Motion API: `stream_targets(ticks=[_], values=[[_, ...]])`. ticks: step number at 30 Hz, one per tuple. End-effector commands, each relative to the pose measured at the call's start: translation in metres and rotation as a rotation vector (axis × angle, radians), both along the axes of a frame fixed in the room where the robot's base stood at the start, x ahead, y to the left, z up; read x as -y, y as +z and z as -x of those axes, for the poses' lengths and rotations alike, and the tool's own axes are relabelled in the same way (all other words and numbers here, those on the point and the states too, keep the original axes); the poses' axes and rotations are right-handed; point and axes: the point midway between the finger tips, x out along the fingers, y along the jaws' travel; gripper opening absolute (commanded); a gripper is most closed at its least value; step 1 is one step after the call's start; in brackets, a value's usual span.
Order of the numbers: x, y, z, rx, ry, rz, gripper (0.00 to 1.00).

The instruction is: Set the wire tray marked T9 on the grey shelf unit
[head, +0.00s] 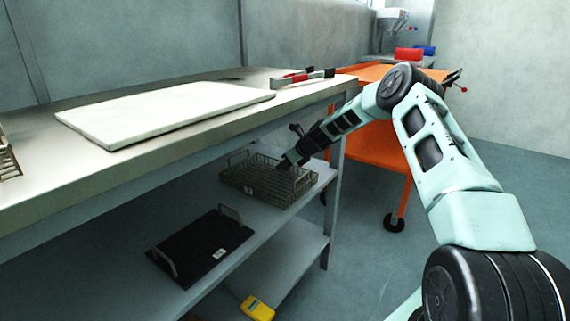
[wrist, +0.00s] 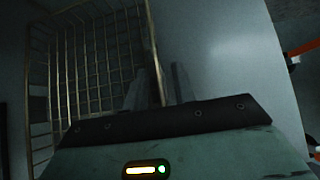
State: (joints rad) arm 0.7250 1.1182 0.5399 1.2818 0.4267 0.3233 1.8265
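A wire tray (head: 262,178) with raised end handles rests on the upper grey shelf (head: 310,195) under the bench. It bears a small pale tag, too small to read, so I cannot tell whether it is T9. My gripper (head: 285,163) is at the tray's right rear part. In the wrist view the wire tray (wrist: 92,62) fills the left side. My gripper (wrist: 163,88) has its fingers apart there, with the tray's edge wire running down between them. A gap shows beside the wire. Part of another wire basket (head: 8,160) stands on the bench at the left picture edge.
A black tray (head: 195,252) with handles lies left of the wire tray on the shelf. A white board (head: 160,112) and red-grey tools (head: 300,77) lie on the bench top. A yellow item (head: 257,308) is below. An orange cart (head: 385,150) stands behind my arm.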

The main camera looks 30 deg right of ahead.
Motion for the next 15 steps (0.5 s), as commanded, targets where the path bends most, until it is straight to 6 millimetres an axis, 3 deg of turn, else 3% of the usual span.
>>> stream_targets(ticks=[8,15], values=[[0.000,0.001,0.000,0.000,0.001,0.001,0.26],[0.008,0.025,0.018,0.000,-0.001,0.001,0.26]])
